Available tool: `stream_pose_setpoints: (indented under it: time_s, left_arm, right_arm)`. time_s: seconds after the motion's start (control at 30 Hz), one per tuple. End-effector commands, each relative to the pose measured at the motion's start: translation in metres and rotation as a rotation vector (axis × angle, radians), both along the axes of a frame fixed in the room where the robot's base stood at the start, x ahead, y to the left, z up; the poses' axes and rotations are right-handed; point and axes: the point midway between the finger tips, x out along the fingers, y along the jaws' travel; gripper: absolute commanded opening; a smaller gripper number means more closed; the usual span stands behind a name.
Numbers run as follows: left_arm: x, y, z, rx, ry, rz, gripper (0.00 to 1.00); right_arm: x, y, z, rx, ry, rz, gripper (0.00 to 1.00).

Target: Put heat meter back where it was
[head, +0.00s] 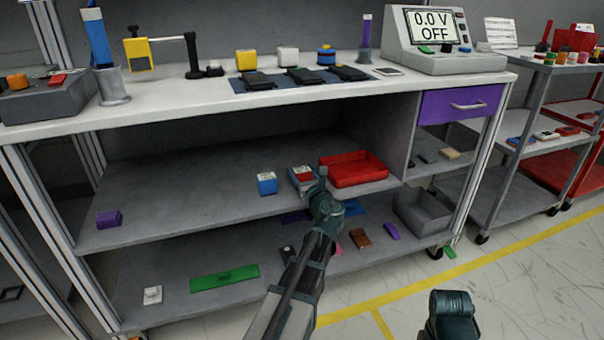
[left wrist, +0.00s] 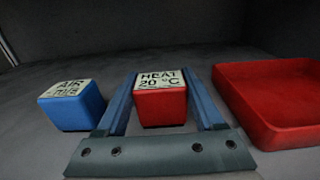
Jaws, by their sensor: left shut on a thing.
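The heat meter (head: 301,176) is a small red block with a pale top label reading "HEAT 20 °C" in the left wrist view (left wrist: 161,100). It is at the middle shelf (head: 200,210), between a blue air meter (head: 267,184) and a red tray (head: 352,172). My left gripper (head: 314,187) is shut on it, with one blue finger along each side in the left wrist view (left wrist: 163,88). The meter looks upright. I cannot tell whether its base touches the shelf.
The red tray's wall (left wrist: 238,106) is close on the right and the air meter (left wrist: 72,105) close on the left. The worktop (head: 180,92) overhangs the shelf. A purple block (head: 109,219) sits far left, with bare shelf between.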

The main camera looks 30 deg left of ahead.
Motion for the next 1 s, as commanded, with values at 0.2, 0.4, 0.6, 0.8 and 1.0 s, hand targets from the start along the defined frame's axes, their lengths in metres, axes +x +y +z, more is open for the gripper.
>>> stream_pose_setpoints:
  time_s: [0.2,0.4,0.6,0.8,1.0]
  left_arm:
    - [0.000,0.000,-0.001,0.000,0.000,0.000,1.00]
    - [0.000,0.000,-0.001,0.000,0.000,0.000,1.00]
    - [-0.004,-0.004,0.002,0.000,0.000,-0.001,1.00]
    - [-0.032,-0.034,0.002,0.000,0.000,-0.003,1.00]
    - [-0.057,-0.064,0.002,0.000,0.000,-0.002,1.00]
  right_arm:
    - [0.000,0.000,-0.001,0.000,0.000,0.000,0.50]
    - [0.000,0.000,-0.001,0.000,0.000,0.000,0.50]
    - [0.000,0.000,0.002,0.000,0.000,0.000,0.50]
    - [0.000,0.000,0.002,0.000,0.000,0.000,0.50]
    - [0.000,0.000,0.002,0.000,0.000,0.000,0.50]
